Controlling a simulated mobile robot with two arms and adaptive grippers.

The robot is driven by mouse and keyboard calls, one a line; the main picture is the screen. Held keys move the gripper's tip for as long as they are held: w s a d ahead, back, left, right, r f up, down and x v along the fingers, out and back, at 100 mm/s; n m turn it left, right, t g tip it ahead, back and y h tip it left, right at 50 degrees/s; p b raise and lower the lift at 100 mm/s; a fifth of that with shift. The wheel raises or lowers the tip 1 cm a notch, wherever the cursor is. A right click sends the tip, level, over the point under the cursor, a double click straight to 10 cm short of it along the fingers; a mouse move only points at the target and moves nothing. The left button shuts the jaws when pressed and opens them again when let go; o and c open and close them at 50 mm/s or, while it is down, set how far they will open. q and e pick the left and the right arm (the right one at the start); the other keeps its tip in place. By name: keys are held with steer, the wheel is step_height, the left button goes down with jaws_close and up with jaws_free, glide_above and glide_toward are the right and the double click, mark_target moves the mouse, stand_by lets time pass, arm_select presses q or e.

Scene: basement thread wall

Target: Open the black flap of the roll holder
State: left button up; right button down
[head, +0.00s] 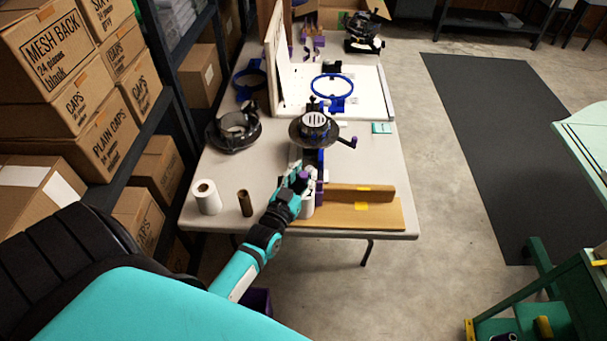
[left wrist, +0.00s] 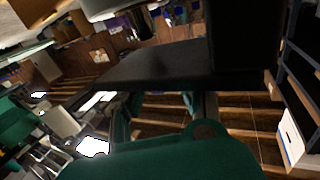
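A device with a round dark disc (head: 313,129), a blue body and a side crank stands near the front of the grey table; it seems to be the roll holder. My left gripper (head: 297,181) is at its near end, close to a purple part and a white roll-like part (head: 308,206). The black flap cannot be picked out clearly in the head view. In the left wrist view a large black panel (left wrist: 155,65) fills the upper middle, in front of green finger parts; whether it is the flap or touches them I cannot tell. The fingertips are unclear. My right gripper is not in view.
A white roll (head: 207,196) and a brown tube (head: 245,203) stand left of my gripper. Shelves of boxes (head: 90,70) line the left.

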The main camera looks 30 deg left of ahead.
arm_select(q)
jaws_close()
steer(key=shift+w+f, duration=0.1)
steer(key=shift+f, duration=0.2)
stand_by(0.3)
